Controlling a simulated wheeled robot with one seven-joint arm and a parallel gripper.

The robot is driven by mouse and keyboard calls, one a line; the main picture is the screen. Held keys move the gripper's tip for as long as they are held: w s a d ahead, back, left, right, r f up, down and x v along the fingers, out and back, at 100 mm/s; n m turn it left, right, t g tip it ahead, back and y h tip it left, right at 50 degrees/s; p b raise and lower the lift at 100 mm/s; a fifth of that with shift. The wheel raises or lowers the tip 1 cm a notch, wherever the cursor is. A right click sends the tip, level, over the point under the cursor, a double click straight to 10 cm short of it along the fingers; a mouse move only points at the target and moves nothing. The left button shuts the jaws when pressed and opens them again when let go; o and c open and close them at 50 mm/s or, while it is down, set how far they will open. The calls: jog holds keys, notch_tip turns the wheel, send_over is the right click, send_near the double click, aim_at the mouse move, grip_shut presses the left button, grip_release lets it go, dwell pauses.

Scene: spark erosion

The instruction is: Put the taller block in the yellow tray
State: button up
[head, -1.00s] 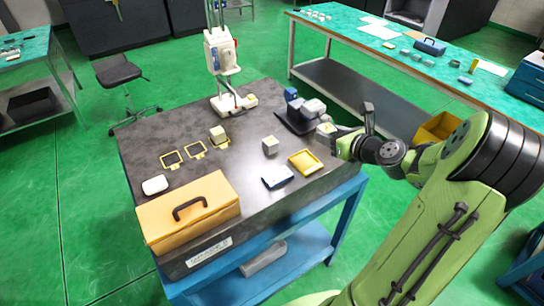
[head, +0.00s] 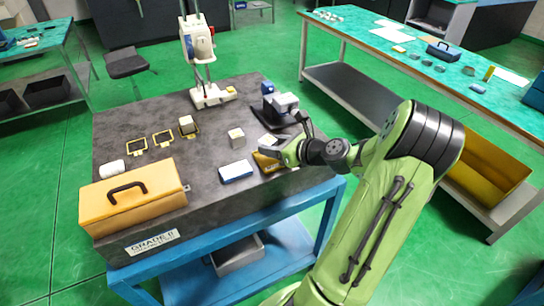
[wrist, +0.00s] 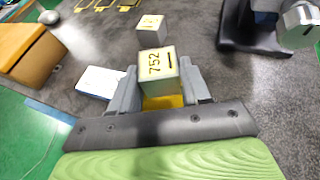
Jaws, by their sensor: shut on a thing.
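My gripper (wrist: 158,88) is shut on a pale grey block (wrist: 157,64) with a yellow label reading 752. In the head view my gripper (head: 268,149) is at the yellow tray (head: 263,164), partly covering it. The tray (wrist: 166,101) shows beneath the held block in the wrist view; whether the block touches it is hidden. A second labelled block (head: 237,137) stands on the dark plate left of the tray; it also shows ahead in the wrist view (wrist: 150,29). Another block (head: 186,124) stands at a yellow outline further left.
A blue and white box (head: 236,172) lies just left of the tray. A dark stand (head: 284,108) is behind my gripper. An orange case (head: 133,194) with a black handle is at front left. A white column instrument (head: 199,50) stands at the back.

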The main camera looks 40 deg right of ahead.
notch_tip(320, 180, down, 3)
jog(key=shift+r+b, duration=0.2)
jog(key=shift+b, duration=0.15)
jog(key=shift+r, duration=0.1)
